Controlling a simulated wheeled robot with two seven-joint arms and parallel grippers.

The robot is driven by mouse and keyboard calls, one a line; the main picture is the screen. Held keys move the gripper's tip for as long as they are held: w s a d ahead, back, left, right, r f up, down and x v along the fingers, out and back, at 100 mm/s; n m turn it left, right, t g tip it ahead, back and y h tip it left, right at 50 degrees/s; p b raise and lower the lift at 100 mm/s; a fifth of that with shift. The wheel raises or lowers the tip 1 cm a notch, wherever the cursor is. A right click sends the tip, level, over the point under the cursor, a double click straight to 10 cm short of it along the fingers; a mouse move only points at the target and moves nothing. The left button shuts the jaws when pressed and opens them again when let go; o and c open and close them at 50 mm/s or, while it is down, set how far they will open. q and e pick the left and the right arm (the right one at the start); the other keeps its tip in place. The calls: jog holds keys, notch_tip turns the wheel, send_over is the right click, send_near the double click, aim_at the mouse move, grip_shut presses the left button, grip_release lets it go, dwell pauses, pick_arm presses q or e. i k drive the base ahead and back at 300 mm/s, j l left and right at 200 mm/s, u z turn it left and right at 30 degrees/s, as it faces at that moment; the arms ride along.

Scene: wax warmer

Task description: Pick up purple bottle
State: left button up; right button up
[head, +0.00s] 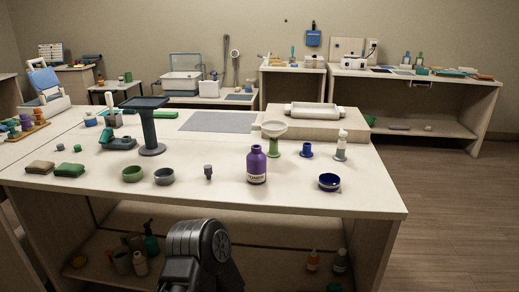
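The purple bottle (257,167) stands upright near the front of the near table, right of the table's middle. It has a dark narrow neck and a pale label on its lower front. Nothing is touching it. Neither gripper shows in the head view; only a dark part that looks like one of my arm links rises at the bottom middle, below the table's front edge.
On the near table (330,211), a dark blue bowl (329,186) sits right of the bottle. A small grey piece (208,173) and grey bowl (164,177) lie left. The table front is clear.

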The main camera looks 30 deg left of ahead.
aim_at(256, 160)
jog(key=j+z, duration=0.1)
jog(key=z, duration=0.3)
jog(key=j+z, duration=0.2)
jog(key=j, duration=0.25)
jog(key=k+j+z, duration=0.2)
jog(key=j, duration=0.25)
jog(key=j+z, duration=0.2)
jog(key=j, duration=0.3)
jog(key=k+j+z, duration=0.2)
jog(key=j, duration=0.2)
jog(key=k+j, duration=0.1)
jog(key=j, duration=0.2)
jog(key=k+j, duration=0.1)
jog(key=j, duration=0.2)
jog(key=k+j, duration=0.15)
jog(key=j, duration=0.15)
